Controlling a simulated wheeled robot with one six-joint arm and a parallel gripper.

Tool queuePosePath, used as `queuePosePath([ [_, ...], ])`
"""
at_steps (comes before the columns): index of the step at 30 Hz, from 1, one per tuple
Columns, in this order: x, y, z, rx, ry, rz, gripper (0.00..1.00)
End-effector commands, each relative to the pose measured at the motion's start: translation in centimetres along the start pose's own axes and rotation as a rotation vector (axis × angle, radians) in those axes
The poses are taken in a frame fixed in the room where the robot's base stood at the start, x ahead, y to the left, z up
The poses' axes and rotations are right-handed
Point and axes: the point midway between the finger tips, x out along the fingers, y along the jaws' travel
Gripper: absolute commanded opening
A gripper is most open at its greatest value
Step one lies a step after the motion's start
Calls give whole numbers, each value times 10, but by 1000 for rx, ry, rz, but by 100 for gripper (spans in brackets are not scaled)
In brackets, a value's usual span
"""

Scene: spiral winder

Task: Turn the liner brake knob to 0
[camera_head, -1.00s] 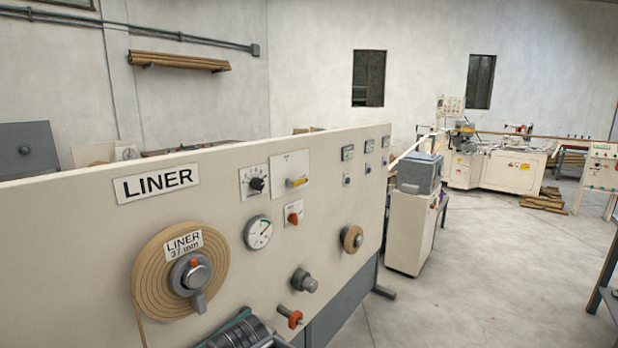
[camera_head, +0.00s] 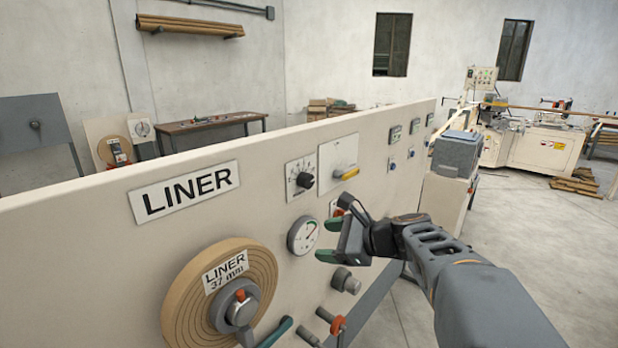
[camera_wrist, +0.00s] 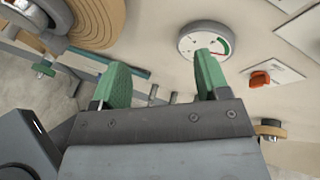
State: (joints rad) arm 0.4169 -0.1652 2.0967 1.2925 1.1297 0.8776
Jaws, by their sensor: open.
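The cream liner panel (camera_head: 270,149) carries a black round knob (camera_head: 305,180) on a white plate with a printed scale. Its lettering and exact setting are too small to read, so I cannot confirm that it is the brake knob. My gripper (camera_head: 330,240) is open and empty in front of the panel, below and right of this knob. The gripper partly covers an orange knob (camera_head: 336,208). In the wrist view, my green fingers (camera_wrist: 162,62) are apart with nothing between them. The orange knob (camera_wrist: 259,79) lies to their right there. The black knob is not in that view.
A round gauge (camera_head: 303,235) sits just left of my fingers. A yellow-handled switch (camera_head: 347,173) is right of the black knob. The liner roll (camera_head: 188,296), a grey knob (camera_head: 345,281) and an orange-collared shaft (camera_head: 337,325) protrude below. Open floor lies right of the panel.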

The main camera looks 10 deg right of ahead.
Motion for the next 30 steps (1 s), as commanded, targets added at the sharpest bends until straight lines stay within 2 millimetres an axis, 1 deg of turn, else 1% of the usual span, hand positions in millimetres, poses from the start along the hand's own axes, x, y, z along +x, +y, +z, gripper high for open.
queuePosePath([
  [1, -8, -24, 3, 111, -58, -64, 69],
  [3, -18, -50, 8, 240, -142, -137, 69],
  [6, -31, -78, 11, 374, -240, -207, 69],
  [9, -39, -95, 14, 451, -305, -247, 69],
  [12, -37, -104, 17, 488, -338, -264, 69],
  [14, -32, -108, 20, 495, -347, -265, 69],
  [17, -16, -113, 25, 497, -347, -263, 69],
  [24, 28, -129, 37, 496, -345, -262, 69],
  [30, 56, -139, 45, 495, -345, -264, 69],
])
